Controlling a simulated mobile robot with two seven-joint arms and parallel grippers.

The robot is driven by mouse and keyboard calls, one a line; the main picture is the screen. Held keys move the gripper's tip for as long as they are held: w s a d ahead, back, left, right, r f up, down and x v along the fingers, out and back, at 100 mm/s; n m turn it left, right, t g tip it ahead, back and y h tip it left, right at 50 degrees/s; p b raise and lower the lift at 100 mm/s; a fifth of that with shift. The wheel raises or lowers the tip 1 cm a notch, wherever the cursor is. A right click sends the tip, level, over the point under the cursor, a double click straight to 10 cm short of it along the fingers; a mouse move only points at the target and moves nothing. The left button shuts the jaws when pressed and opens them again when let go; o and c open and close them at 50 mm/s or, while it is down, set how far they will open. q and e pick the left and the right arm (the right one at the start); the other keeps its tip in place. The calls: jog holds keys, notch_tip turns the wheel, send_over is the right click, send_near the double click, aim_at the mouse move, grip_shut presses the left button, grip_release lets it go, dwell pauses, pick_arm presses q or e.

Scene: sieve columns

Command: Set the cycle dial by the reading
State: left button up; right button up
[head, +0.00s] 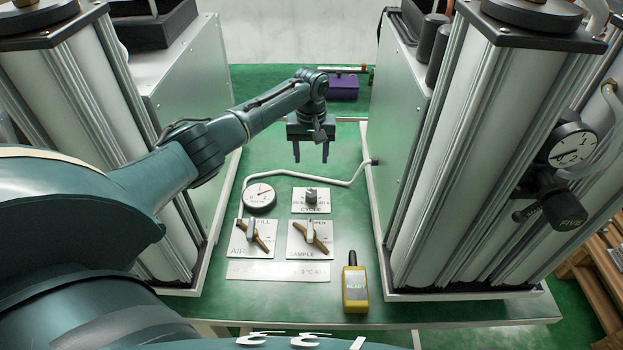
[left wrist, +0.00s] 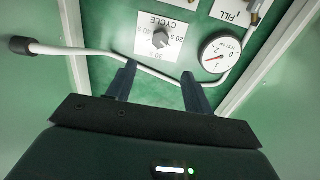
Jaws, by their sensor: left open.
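A round white gauge (head: 259,196) with a red needle stands left of the dial; in the left wrist view the gauge (left wrist: 221,53) is close to the dial. My left gripper (head: 311,160) is open and empty, fingers pointing down, above the table and behind the dial. In the left wrist view the left gripper's fingers (left wrist: 156,90) are apart. My right gripper is out of view.
AIR (head: 250,238) and SAMPLE (head: 310,238) plates with brass-coloured levers lie in front. A label strip (head: 278,271) and a yellow handheld device (head: 355,286) are nearer. A pale hose (head: 325,182) crosses behind the dial. Tall column units flank the table; a purple box (head: 344,87) is at the back.

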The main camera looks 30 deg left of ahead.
pick_arm(q)
jog(key=b, duration=0.2)
send_over(311, 192)
notch_tip(311, 192, down, 6)
jog(key=shift+s+f, duration=0.1)
jog(key=shift+f, duration=0.1)
notch_tip(311, 192, down, 5)
jog(key=b, duration=0.5)
jog(key=shift+r, duration=0.1)
jog(key=f+b, duration=0.2)
jog(key=shift+b, duration=0.3)
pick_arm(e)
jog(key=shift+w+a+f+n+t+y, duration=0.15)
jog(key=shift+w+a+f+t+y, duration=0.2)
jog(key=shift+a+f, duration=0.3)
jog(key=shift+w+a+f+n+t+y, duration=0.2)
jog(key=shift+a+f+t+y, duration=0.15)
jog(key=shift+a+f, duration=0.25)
pick_arm(q)
jog(key=shift+r, duration=0.1)
jog(key=c, duration=1)
